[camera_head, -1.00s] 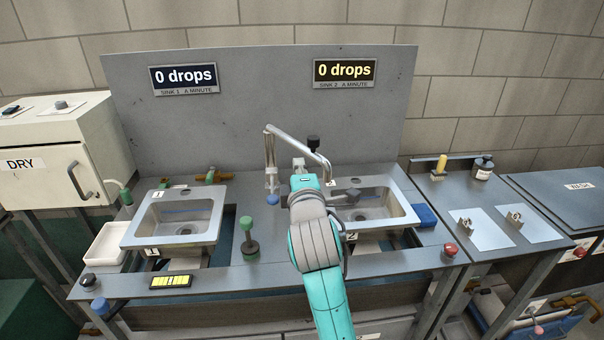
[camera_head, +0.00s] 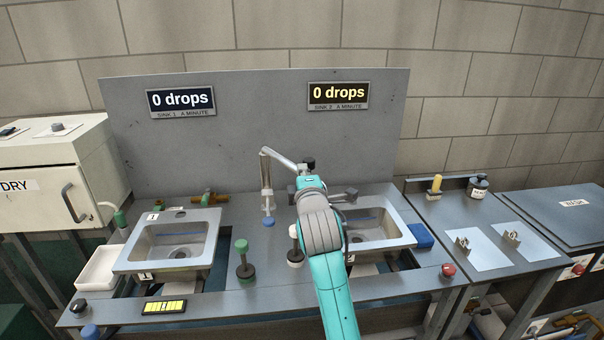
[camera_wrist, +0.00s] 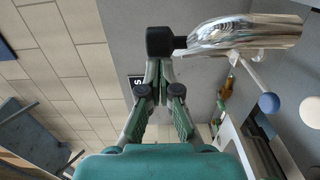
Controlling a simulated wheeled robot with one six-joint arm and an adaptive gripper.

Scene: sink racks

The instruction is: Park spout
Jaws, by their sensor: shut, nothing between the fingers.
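The chrome spout (camera_head: 279,157) rises from a post between the two sinks and bends right toward sink 2. A black knob (camera_head: 308,163) is on it, and its far end is hidden behind my arm. In the wrist view the black knob (camera_wrist: 160,42) and the shiny pipe (camera_wrist: 240,36) are close, just beyond the fingertips. My gripper (camera_wrist: 160,68) is shut and empty, its tips at the knob; I cannot tell whether they touch it. In the head view my arm hides the fingers. Sink 1 (camera_head: 150,262) is at left and sink 2 (camera_head: 405,238) at right.
A green-topped lever (camera_head: 242,246) and a pale-topped lever (camera_head: 293,232) stand between the sinks. A blue sponge-like block (camera_head: 422,235) is right of sink 2, a red button (camera_head: 448,270) at the front edge. The back panel (camera_head: 250,125) stands behind the spout.

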